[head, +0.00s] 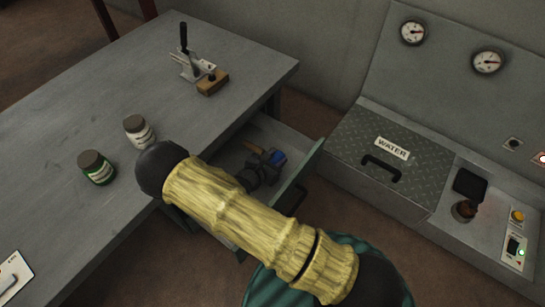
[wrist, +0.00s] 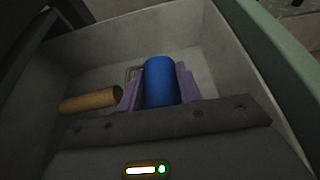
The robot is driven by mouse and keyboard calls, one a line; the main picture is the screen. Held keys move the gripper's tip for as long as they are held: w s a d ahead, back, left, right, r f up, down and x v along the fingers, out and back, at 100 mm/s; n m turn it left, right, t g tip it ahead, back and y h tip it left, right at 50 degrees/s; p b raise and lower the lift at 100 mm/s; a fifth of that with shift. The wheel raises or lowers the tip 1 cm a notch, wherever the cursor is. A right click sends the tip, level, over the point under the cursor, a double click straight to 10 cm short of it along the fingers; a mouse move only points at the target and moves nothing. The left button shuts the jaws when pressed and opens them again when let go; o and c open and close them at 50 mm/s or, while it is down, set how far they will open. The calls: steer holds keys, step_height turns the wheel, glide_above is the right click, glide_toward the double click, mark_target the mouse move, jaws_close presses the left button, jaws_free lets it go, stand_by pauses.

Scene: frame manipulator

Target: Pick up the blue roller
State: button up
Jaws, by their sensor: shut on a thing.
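The blue roller (wrist: 161,82) is inside an open drawer (wrist: 90,45), between the two purple-grey fingers of my gripper (wrist: 160,88). The fingers press against its left and right sides, so my gripper is shut on it. A thin metal wire part shows beside its far left end.
A tan wooden cylinder (wrist: 90,101) lies left of my gripper in the drawer. The drawer's green front (head: 312,165) and walls are close around. A WATER box (head: 360,140) stands right.

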step_height(320, 180, up, 10)
steer(key=p, duration=0.4)
steer(key=shift+r+p, duration=0.1)
steer(key=shift+p, duration=0.2)
